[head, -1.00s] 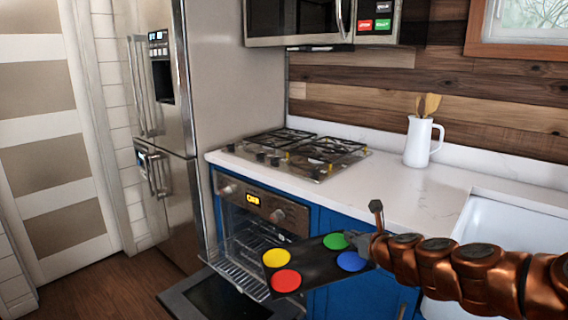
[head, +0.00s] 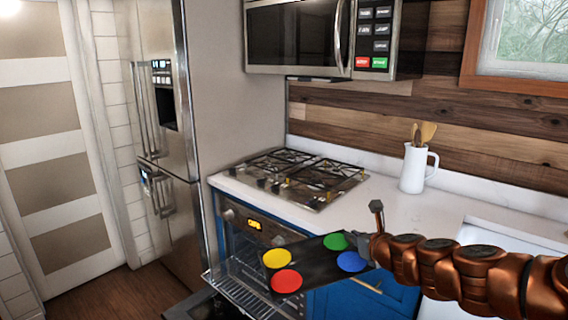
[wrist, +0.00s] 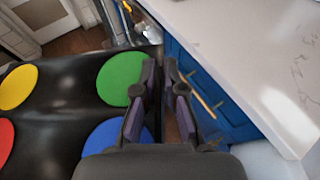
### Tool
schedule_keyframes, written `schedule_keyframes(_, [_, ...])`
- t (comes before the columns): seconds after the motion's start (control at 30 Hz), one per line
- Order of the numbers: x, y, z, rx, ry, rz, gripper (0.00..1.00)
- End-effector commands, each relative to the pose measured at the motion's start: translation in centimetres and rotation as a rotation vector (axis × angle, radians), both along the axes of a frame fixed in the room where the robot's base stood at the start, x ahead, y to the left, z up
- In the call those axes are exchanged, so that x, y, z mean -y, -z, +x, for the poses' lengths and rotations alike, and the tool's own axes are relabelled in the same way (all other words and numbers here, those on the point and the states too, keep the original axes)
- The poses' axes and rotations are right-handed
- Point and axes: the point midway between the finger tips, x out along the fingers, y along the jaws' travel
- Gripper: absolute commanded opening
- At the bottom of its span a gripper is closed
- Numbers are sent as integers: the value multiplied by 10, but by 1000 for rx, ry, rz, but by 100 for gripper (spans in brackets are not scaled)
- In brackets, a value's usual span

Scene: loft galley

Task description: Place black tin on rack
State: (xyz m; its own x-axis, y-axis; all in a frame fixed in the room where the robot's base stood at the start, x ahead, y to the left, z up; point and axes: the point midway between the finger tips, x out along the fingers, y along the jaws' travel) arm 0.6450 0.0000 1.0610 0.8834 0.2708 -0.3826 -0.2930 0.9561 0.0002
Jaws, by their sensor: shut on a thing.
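The black tin (head: 312,262) is a flat dark tray with yellow, red, green and blue round spots. My gripper (head: 367,246) is shut on its right edge and holds it up in front of the oven. In the wrist view the tin (wrist: 62,112) extends left from the closed fingers (wrist: 160,66). The wire rack (head: 236,297) sticks out of the open oven (head: 256,223), left of and below the tin. The tin hides part of the oven opening and the rack's right side.
The oven door (head: 196,308) is folded down at the bottom edge. A gas cooktop (head: 290,178) and white counter (head: 375,205) are above. A white jug (head: 414,170) with wooden utensils stands at the back. The fridge (head: 170,220) is at left.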

Motion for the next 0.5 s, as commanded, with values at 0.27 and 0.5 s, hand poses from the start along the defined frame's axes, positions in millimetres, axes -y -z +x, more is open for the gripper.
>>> schedule_keyframes(0.27, [-6, 1, 9, -14, 114, 11, 0])
schedule_keyframes(0.5, [-7, 2, 15, -24, 313, 17, 0])
